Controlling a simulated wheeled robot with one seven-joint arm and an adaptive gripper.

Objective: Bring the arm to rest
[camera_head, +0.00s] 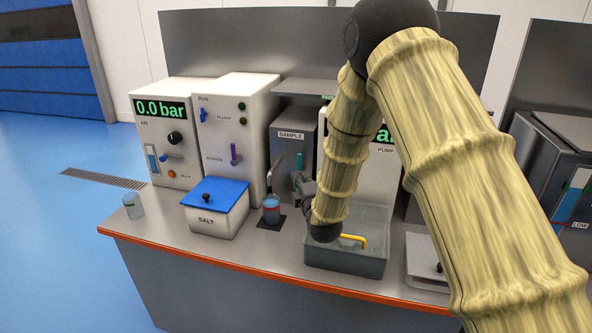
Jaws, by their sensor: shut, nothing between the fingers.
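My arm, clad in a pale bamboo-like cover, comes in from the lower right, bends at a dark joint at the top and hangs down over the bench. Part of the gripper is hidden by the forearm.
The bench (150,241) has an orange front edge. On it are a clear jar (133,206), a blue-lidded SALT box (214,220), a grey basin (345,262) with a yellow handle under my wrist, and tall units reading 0.0 bar (160,108) and RUN/FLUSH (235,100). Blue floor is clear at left.

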